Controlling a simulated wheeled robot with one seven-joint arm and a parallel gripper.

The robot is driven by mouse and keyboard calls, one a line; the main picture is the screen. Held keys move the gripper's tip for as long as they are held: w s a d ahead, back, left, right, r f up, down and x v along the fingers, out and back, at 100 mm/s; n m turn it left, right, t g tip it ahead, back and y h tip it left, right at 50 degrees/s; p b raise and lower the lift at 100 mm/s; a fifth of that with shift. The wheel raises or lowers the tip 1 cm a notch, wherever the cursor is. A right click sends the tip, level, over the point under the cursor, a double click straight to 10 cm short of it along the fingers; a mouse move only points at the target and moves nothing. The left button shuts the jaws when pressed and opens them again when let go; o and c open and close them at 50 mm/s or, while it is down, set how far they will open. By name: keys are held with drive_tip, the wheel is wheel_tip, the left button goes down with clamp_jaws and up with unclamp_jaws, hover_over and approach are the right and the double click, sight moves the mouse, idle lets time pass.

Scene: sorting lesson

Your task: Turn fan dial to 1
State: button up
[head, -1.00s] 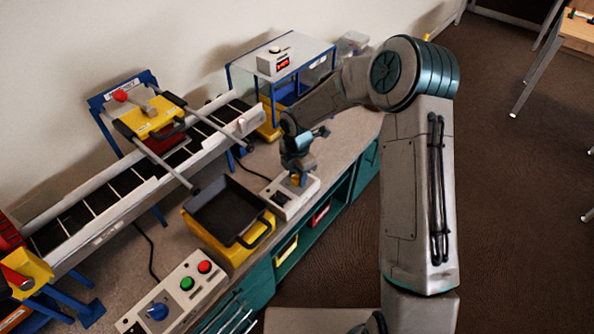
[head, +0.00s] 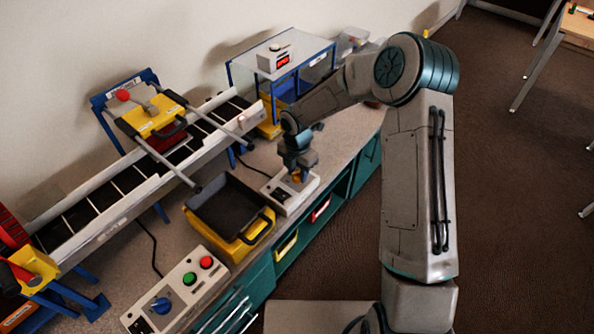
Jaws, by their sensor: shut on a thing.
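A small light-grey control box (head: 281,196) stands on the worktop, right of the black tray. A yellow-orange dial (head: 297,176) shows on its top, mostly covered by my gripper. I take this for the fan dial; its markings are too small to read. My gripper (head: 297,171) points down over the box, with its jaws shut on the dial. The pointer's setting cannot be told.
A black tray in a yellow stand (head: 230,212) sits left of the box. A conveyor (head: 110,190) runs along the wall. A grey panel (head: 178,287) with red and green buttons and a blue knob is at the front. A blue-framed clear case (head: 310,70) stands behind.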

sight(298, 172)
drive_tip(key=o, duration=1)
drive_tip(key=shift+c, duration=0.2)
wheel_tip(298, 172, up, 14)
drive_tip(key=shift+w+f, duration=0.1)
drive_tip(key=s+d+r+m+t+h, duration=0.1)
drive_tip(key=s+d+r+m+h, duration=0.1)
drive_tip(key=s+d+r+m, duration=1.1)
drive_tip(key=s+d+f+m+t+y, duration=0.1)
drive_tip(key=s+d+m+t+y, duration=0.1)
drive_tip(key=s+m, duration=1)
drive_tip(key=d+m, duration=0.1)
drive_tip(key=m, duration=0.2)
drive_tip(key=shift+s+f+m, duration=0.15)
drive_tip(key=shift+s+m, duration=0.25)
